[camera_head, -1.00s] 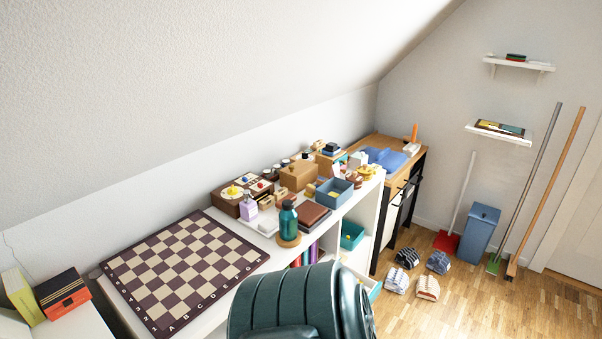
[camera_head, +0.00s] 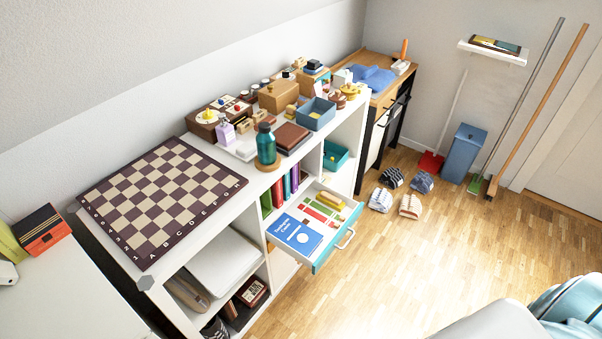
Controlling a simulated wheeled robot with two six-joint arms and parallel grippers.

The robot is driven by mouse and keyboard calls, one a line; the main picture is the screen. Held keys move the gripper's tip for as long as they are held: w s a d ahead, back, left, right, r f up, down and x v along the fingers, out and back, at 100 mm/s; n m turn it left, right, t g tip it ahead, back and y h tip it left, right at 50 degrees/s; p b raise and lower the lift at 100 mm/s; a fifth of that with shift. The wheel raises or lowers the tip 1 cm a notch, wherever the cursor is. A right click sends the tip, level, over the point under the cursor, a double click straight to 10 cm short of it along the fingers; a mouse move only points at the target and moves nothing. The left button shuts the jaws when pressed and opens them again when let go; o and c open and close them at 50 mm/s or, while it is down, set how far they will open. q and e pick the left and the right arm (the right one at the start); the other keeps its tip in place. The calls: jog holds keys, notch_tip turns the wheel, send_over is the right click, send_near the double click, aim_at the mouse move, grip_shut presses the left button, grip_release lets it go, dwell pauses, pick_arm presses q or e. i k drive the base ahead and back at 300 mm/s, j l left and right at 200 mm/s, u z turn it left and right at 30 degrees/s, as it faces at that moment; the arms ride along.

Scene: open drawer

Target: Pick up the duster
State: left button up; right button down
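I cannot clearly pick out a duster in the camera_head view. An open drawer (camera_head: 318,262) with a teal front juts out of the white shelf unit. It holds a blue book (camera_head: 294,235), a yellow block-like item (camera_head: 331,199) and several small red and green items. A thing with an upright orange handle (camera_head: 404,48) is on the wooden bench at the back; I cannot tell what it is. Neither of my grippers is in view.
The shelf top holds a chessboard (camera_head: 160,200), a teal bottle (camera_head: 266,146), boxes and a blue bin (camera_head: 316,113). Slippers (camera_head: 410,206), a blue waste bin (camera_head: 465,152) and long-handled tools stand farther back. A pale teal padded thing (camera_head: 572,303) is at bottom right. The wooden floor (camera_head: 400,270) is clear mid-right.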

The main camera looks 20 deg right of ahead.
aim_at(329, 199)
jog(key=z, duration=0.95)
